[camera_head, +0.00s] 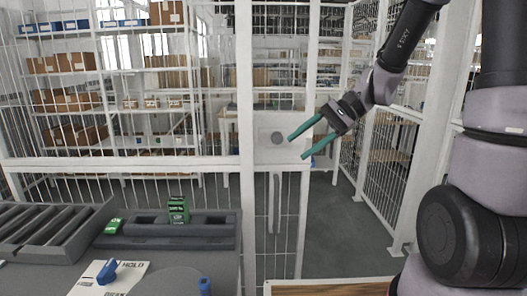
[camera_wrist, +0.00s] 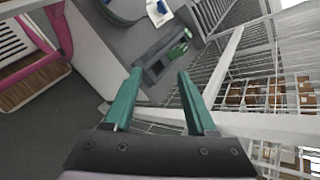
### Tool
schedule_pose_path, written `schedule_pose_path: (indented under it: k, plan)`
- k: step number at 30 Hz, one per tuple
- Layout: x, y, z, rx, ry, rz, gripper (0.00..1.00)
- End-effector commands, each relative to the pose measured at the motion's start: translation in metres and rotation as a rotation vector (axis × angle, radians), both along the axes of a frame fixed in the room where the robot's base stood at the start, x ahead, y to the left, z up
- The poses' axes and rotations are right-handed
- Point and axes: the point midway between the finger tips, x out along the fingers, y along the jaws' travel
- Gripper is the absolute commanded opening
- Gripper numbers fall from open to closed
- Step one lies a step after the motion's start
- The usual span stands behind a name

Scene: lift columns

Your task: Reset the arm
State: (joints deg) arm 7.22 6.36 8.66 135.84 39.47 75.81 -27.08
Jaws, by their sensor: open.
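My gripper (camera_head: 297,145) is raised in the air at the upper right of the head view, in front of the white wire fence. Its two teal fingers are spread apart with nothing between them. The wrist view also shows my gripper (camera_wrist: 158,95) open and empty, with the floor and a dark workbench far below it. My arm comes down from the top right of the head view, bent, with the fingers pointing left and slightly down.
A grey workbench (camera_head: 222,262) at the lower left bears a dark slotted rack (camera_head: 45,232), a dark tray (camera_head: 150,241), green boxes (camera_head: 178,210) and a white sheet (camera_head: 88,283) with a blue item (camera_head: 107,272). A white fence post (camera_head: 245,120) stands near my fingers. Shelves with cartons stand behind.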

Motion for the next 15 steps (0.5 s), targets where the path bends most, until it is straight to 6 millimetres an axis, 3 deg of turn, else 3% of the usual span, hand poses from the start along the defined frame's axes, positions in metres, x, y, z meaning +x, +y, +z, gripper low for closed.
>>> schedule_pose_path:
  k: [6,15]
  plan:
    - [-0.035,-0.043,0.036,-0.286,-0.243,0.045,0.57]
    - [-0.068,-0.111,0.09,-0.62,-0.598,-0.012,0.57]
